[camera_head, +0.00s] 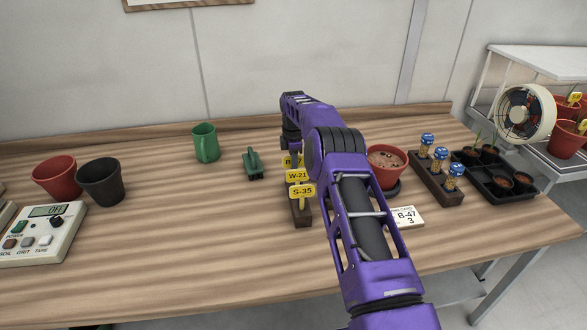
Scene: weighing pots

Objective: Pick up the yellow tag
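Three yellow tags stand in a row in a dark wooden block (301,215) near the middle of the table. The nearest tag (302,191) reads S-35, and the middle tag (298,176) reads W-21. The farthest tag (287,161) is partly hidden by my arm, and its text is not fully readable. My purple arm reaches over the table from the lower right. My gripper (294,154) points down at the far end of the row, close to the farthest tag. Its fingers are small and mostly hidden, so I cannot tell whether they touch or hold that tag.
A soil-filled pot (386,167) and a white B-47 card (405,217) are right of my arm. A scale (42,235) and two empty pots stand left. The front middle is clear.

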